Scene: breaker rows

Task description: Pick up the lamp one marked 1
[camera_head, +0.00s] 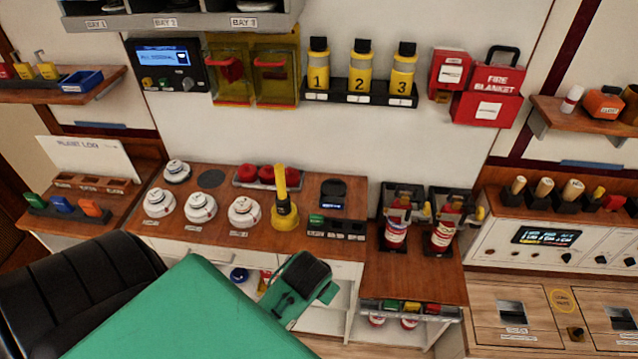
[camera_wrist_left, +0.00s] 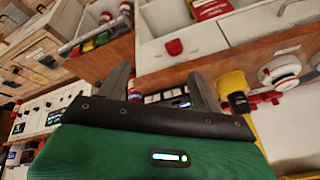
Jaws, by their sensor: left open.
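Lamp one (camera_head: 318,78), a yellow torch with a black top and a black "1", stands upright at the left end of a black wall rack (camera_head: 358,97). Lamp two (camera_head: 359,72) and lamp three (camera_head: 403,74) stand to its right in the same rack. My left gripper (camera_head: 312,278), at the end of the green arm, is low in front of the counter, well below the lamps. In the left wrist view its two dark fingers (camera_wrist_left: 162,78) are apart with nothing between them. Lamp one is not seen in that view. My right gripper is not in view.
Yellow boxes (camera_head: 232,72) hang left of the lamps, and a red fire blanket box (camera_head: 488,108) hangs right. The wall below the lamps is clear.

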